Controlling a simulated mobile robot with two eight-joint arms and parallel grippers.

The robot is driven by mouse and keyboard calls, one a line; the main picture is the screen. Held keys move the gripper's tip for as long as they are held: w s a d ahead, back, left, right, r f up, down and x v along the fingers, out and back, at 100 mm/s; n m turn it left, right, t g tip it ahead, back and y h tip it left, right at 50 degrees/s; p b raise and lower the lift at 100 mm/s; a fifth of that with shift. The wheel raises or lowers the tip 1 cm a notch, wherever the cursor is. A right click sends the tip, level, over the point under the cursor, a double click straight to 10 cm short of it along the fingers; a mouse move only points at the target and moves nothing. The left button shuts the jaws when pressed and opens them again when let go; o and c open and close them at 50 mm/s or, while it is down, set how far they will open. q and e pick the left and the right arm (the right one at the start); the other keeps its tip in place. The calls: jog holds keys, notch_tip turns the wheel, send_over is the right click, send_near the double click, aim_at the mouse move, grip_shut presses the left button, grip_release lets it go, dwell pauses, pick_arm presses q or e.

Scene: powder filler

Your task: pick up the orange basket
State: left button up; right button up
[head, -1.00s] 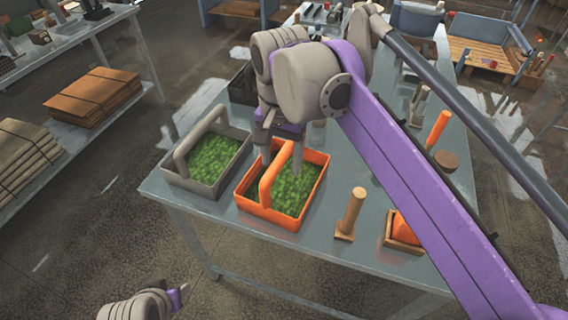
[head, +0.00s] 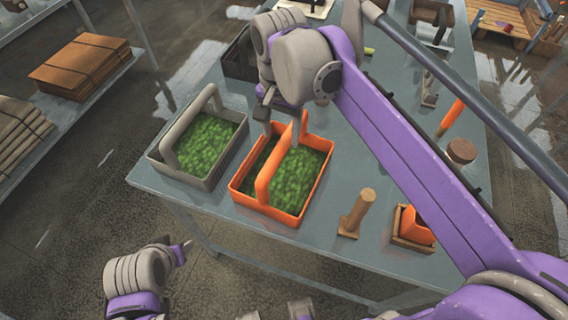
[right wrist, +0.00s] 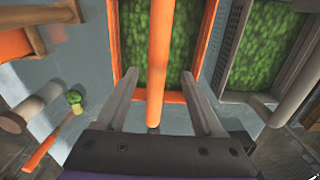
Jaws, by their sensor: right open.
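The orange basket (head: 313,205), filled with green stuff, stands on the table with its arched handle (head: 272,178) up. It also shows in the right wrist view, where its handle (right wrist: 158,50) runs up the middle. My right gripper (head: 285,124) is open at the far part of the handle. In the right wrist view its fingers (right wrist: 171,80) lie on either side of the handle, with gaps; whether they touch the basket I cannot tell. My left gripper (head: 182,252) is low at left, off the table, and its jaws are unclear.
A grey basket (head: 160,165) with green contents stands close left of the orange one. A wooden peg stand (head: 357,213) and a small box with an orange item (head: 415,227) stand to the right. The grey table's (head: 230,222) front edge is clear.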

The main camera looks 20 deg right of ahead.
aim_at(284, 141)
jog(key=shift+w+d+f, duration=0.1)
jog(key=shift+d+f, duration=0.1)
jog(key=shift+f, duration=1)
jog(key=shift+d+f, duration=0.15)
jog(key=shift+f, duration=1)
grip_shut()
